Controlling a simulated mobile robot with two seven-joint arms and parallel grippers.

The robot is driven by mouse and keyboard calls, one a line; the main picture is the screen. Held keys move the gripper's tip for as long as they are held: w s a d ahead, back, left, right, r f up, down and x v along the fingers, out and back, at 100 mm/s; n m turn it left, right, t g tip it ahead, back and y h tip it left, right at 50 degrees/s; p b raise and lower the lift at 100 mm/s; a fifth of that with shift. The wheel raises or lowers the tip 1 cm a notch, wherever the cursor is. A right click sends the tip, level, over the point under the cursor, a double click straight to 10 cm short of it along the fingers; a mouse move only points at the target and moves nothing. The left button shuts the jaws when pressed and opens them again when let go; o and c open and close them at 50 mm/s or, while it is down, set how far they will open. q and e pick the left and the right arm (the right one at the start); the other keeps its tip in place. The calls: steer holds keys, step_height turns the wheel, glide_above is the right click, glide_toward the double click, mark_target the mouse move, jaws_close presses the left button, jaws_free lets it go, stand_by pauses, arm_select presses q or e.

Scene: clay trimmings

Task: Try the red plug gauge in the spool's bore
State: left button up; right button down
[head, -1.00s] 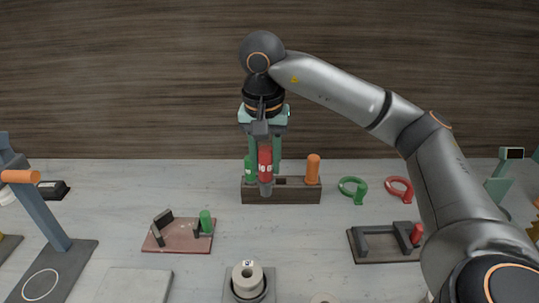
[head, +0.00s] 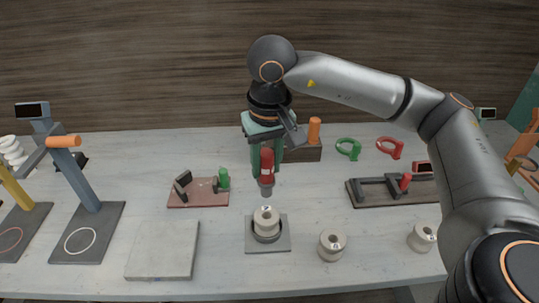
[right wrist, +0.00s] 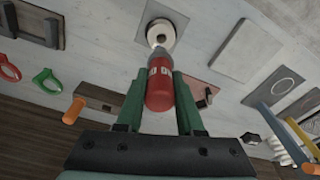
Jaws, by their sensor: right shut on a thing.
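The red plug gauge (head: 266,161) has a red handle and a grey tip, which points down. My right gripper (head: 265,155) is shut on its handle and holds it in the air above the spool. The pale spool (head: 266,214) stands upright in a holder on a grey square plate (head: 282,243). The gauge tip is apart from the spool in the head view. In the right wrist view, the red plug gauge (right wrist: 160,92) lies between the green fingers (right wrist: 158,82), its tip overlapping the edge of the spool (right wrist: 161,34) in the picture. My left gripper is not in view.
A dark rack (head: 306,152) with an orange-handled gauge (head: 314,130) stands behind the gripper. Two loose spools (head: 332,245) (head: 423,237) stand at the right. A reddish plate (head: 196,197) and a pale slab (head: 162,250) lie at the left. Green and red rings (head: 348,148) (head: 390,147) lie behind.

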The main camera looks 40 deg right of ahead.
mark_target(266, 186)
steer(key=shift+s+a+f, duration=0.1)
steer(key=shift+f, duration=0.05)
steer(key=shift+f+b, duration=1.8)
steer(key=shift+f, duration=1.1)
steer(key=shift+b, duration=0.55)
steer(key=shift+f+b, duration=0.65)
steer(key=shift+b, duration=0.1)
stand_by(0.5)
steer(key=shift+s+f, duration=0.1)
steer(key=shift+f, duration=0.05)
stand_by(0.5)
steer(key=shift+r+p, duration=1.65)
steer(key=shift+r, duration=1.05)
steer(key=shift+w, duration=0.2)
